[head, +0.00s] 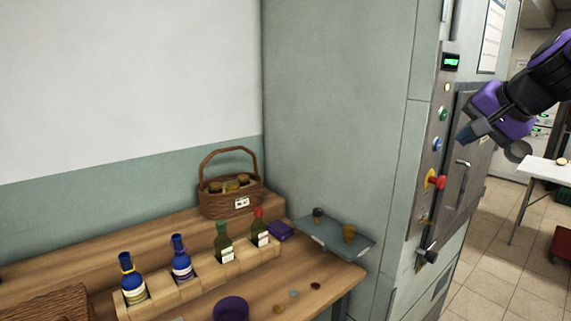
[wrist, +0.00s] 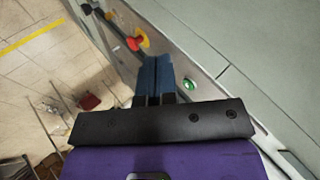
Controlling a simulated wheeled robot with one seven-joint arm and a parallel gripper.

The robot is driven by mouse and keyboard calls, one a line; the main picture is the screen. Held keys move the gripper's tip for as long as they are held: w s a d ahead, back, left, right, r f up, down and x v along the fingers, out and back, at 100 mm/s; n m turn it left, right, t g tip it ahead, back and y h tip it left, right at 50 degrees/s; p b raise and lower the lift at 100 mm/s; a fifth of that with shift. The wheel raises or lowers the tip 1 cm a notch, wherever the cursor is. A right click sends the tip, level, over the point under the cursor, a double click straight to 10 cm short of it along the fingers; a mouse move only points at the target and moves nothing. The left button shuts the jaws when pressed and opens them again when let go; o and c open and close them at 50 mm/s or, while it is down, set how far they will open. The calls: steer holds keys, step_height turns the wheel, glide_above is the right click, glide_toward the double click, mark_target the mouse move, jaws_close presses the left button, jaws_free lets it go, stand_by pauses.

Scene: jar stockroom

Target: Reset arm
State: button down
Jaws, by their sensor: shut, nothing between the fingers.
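My gripper (head: 466,134) is at the upper right of the head view, in front of the grey cabinet's control panel (head: 435,150). Its blue-grey fingers are together and hold nothing. In the wrist view the shut fingers (wrist: 156,75) point at the panel side, between the red knob on a yellow base (wrist: 138,41) and the green button (wrist: 189,84). I cannot tell whether the fingertips touch the panel. My arm is raised and bent in from the right edge of the head view.
A wooden bench holds a wicker basket (head: 231,204), a rack (head: 200,285) of bottles, a purple cup (head: 230,309) and a grey-blue tray (head: 335,243). A white table (head: 548,172) stands at the right. Tiled floor (head: 500,255) lies open beside the cabinet.

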steer(key=s+a+f+n+g+h, duration=0.1)
steer(key=s+a+f+n, duration=0.1)
steer(key=s, duration=0.8)
steer(key=s+a+f+n+g+h, duration=0.1)
steer(key=s+f+n, duration=0.4)
steer(key=s, duration=0.5)
steer(key=shift+s+a+n+g+h, duration=0.35)
steer(key=shift+a+n+g, duration=0.1)
steer(key=shift+n+g, duration=0.35)
stand_by(4.0)
